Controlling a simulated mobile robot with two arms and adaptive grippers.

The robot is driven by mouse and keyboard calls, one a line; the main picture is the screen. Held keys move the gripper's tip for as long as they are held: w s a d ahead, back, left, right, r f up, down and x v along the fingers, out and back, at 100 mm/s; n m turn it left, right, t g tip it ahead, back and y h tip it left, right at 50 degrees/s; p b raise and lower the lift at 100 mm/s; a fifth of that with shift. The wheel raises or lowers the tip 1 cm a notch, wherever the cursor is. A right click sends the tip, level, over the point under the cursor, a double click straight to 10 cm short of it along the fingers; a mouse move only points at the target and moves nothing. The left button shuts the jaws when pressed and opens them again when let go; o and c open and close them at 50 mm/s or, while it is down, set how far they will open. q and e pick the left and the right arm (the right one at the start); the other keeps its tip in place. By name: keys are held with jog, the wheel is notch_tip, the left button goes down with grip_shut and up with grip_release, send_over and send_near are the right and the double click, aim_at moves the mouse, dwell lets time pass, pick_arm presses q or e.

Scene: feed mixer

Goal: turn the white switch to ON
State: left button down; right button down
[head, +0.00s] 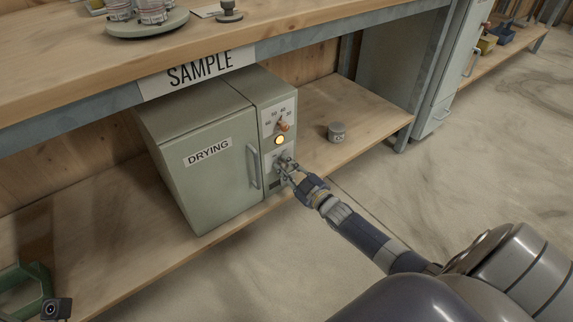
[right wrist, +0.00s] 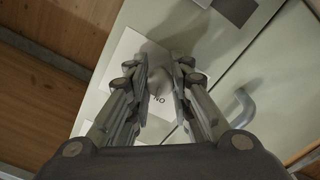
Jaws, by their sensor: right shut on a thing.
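The drying cabinet (head: 212,178), a grey-green box with a "DRYING" label, stands on the lower shelf. The white switch is on the lower part of its right-hand panel, mostly hidden by my gripper in the head view. In the right wrist view the pale switch knob (right wrist: 159,83) sits between my fingertips on a white plate (right wrist: 125,55). The ON lettering (right wrist: 160,99) shows upside down beside it. My right gripper (head: 286,168) is shut on the switch; its fingers also show in the right wrist view (right wrist: 158,74). My left gripper is not in view.
An orange-brown knob (head: 283,126) with a dial and a glowing yellow lamp (head: 279,140) sit above the switch. The door handle (head: 254,166) is close on the left. The upper bench (head: 70,60) overhangs.

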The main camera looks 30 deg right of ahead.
jog(key=shift+n+p, duration=0.3)
jog(key=shift+n, duration=1)
jog(key=c, duration=1.4)
grip_release()
jog(key=s, duration=0.8)
jog(key=s+d, duration=0.1)
jog(key=s, duration=0.3)
